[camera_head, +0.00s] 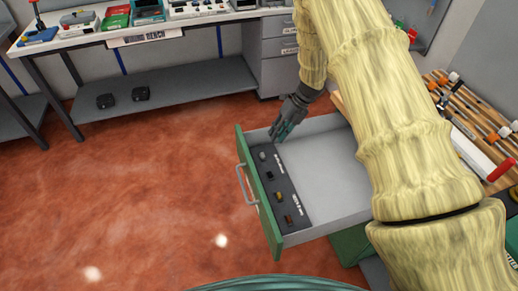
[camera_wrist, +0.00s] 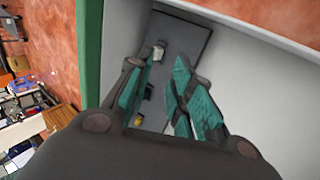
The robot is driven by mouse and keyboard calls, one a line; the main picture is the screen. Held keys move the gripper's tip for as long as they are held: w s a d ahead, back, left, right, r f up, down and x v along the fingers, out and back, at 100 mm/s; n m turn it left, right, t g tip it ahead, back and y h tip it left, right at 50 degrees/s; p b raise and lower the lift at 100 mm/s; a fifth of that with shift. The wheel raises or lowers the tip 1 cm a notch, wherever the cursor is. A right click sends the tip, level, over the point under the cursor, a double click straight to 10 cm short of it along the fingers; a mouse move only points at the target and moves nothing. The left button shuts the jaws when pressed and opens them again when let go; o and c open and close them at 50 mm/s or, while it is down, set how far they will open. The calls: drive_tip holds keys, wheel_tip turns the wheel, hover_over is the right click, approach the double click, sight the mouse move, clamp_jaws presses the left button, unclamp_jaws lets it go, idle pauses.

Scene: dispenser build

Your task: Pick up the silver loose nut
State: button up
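The silver loose nut (camera_head: 262,155) lies at the far end of a dark strip (camera_head: 294,205) inside an open drawer. In the wrist view the silver nut (camera_wrist: 158,50) shows just beyond the fingertips, near the gap between them. My gripper (camera_head: 280,134) hangs over the drawer's far end, a little above and to the right of the nut. In the wrist view my gripper (camera_wrist: 160,66) has its teal-padded fingers apart with nothing between them. The nut appears apart from both fingers.
A black piece (camera_head: 270,175), a gold piece (camera_head: 279,196) and a brown piece (camera_head: 288,218) lie along the strip. The drawer has a green front (camera_head: 262,212) and grey walls. Its right part (camera_head: 325,165) is bare. A tool-covered bench (camera_head: 490,140) stands at right.

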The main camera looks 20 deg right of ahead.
sight(262, 158)
drive_tip(key=shift+s+a+f+p, duration=0.45)
drive_tip(key=shift+s+a+f, duration=0.4)
drive_tip(key=shift+a+f, duration=0.1)
drive_tip(key=shift+s+a, duration=0.1)
drive_tip(key=shift+s, duration=0.2)
drive_tip(key=shift+s+r, duration=0.1)
drive_tip(key=shift+s, duration=0.2)
drive_tip(key=w+f+p, duration=0.1)
drive_tip(key=f, duration=0.1)
drive_tip(key=w+a+f, duration=0.1)
drive_tip(key=shift+w+f+p, duration=0.1)
drive_tip(key=shift+f+p, duration=0.25)
drive_tip(key=shift+s+a+f+p, duration=0.5)
drive_tip(key=shift+a+f+p, duration=0.05)
drive_tip(key=shift+a+f, duration=0.05)
drive_tip(key=shift+w+a+f, duration=0.2)
drive_tip(key=shift+w+f, duration=0.15)
drive_tip(key=shift+f, duration=0.4)
drive_tip(key=shift+s+r, duration=0.15)
drive_tip(key=shift+r, duration=0.05)
clamp_jaws()
